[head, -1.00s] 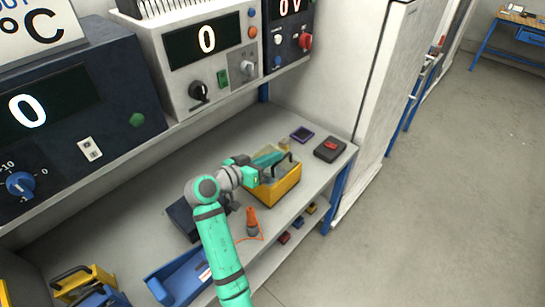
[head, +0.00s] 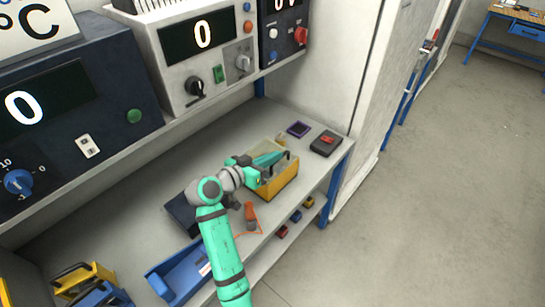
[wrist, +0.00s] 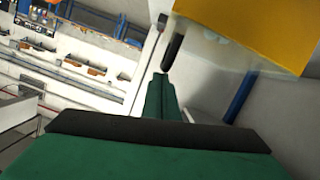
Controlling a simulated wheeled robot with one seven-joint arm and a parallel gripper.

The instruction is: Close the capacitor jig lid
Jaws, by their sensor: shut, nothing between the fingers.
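The capacitor jig is a yellow box (head: 281,183) on the bench, below and around my gripper in the head view. A pale, see-through panel that looks like its lid (head: 257,151) shows behind my gripper; its exact angle is hard to tell. My gripper (head: 276,158) is shut and empty, over the top of the jig. In the wrist view my green fingers (wrist: 161,92) point past a yellow panel (wrist: 250,30) of the jig at the upper right. A dark rod-like part (wrist: 172,50), perhaps a handle, is close to the fingertips; contact cannot be told.
A dark box (head: 182,214) is under my arm, and a blue tray (head: 180,276) is at the front left. A dark device with a red top (head: 326,143) stands right of the jig. Instruments (head: 200,60) overhang the bench.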

